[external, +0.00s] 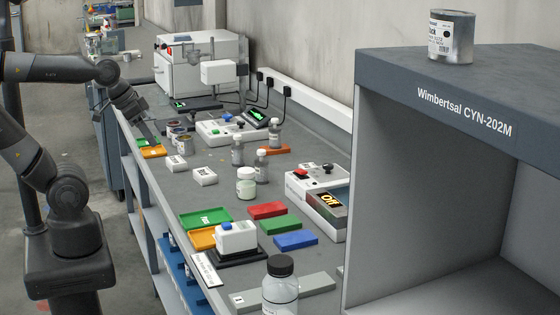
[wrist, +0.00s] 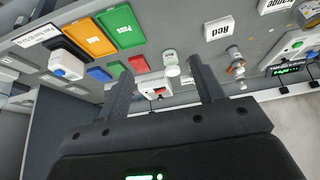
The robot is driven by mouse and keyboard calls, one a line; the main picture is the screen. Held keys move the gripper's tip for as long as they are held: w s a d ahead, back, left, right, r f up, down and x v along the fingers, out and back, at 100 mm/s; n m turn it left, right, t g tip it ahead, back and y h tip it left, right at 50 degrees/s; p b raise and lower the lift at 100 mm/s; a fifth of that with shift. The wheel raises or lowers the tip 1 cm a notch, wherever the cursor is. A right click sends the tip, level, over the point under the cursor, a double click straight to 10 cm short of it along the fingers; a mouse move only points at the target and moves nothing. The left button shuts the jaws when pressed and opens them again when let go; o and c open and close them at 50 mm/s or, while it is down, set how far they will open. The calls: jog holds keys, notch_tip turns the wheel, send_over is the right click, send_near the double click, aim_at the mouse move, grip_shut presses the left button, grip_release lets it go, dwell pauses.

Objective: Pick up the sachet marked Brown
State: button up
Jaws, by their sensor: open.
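My gripper (external: 147,130) is open and empty above the far left part of the bench in the external view. Its two fingers stand apart in the wrist view (wrist: 162,68). No label reading Brown can be made out in either view. A white sachet marked Red (wrist: 219,28) lies near the top of the wrist view, beyond the right finger. A second white sachet (wrist: 275,5) is cut off by the top edge, its label only partly visible. In the external view two small white sachets, one farther left (external: 177,163) and one nearer (external: 205,176), lie on the bench; their print is too small to read.
Open cans (external: 180,135) stand close to my gripper. A white-capped bottle (external: 246,183) and grey bottles (external: 261,166) stand mid-bench. Green (external: 205,218) and orange trays, coloured blocks and a white device (external: 318,195) lie nearer the camera. Bare bench shows around the sachets.

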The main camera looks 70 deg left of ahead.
jog(key=o, duration=0.9)
jog(key=shift+c, duration=0.2)
jog(key=w+r, duration=0.4)
jog(key=w, duration=0.7)
jog(key=g, duration=0.1)
send_over(309, 164)
jog(key=s+d, duration=0.2)
jog(key=s, duration=0.2)
jog(key=f, duration=1.9)
jog(key=shift+w, duration=0.2)
jog(key=shift+d+x, duration=0.15)
jog(key=shift+x, duration=1.25)
jog(key=shift+d+x, duration=0.1)
jog(key=shift+x, duration=1.25)
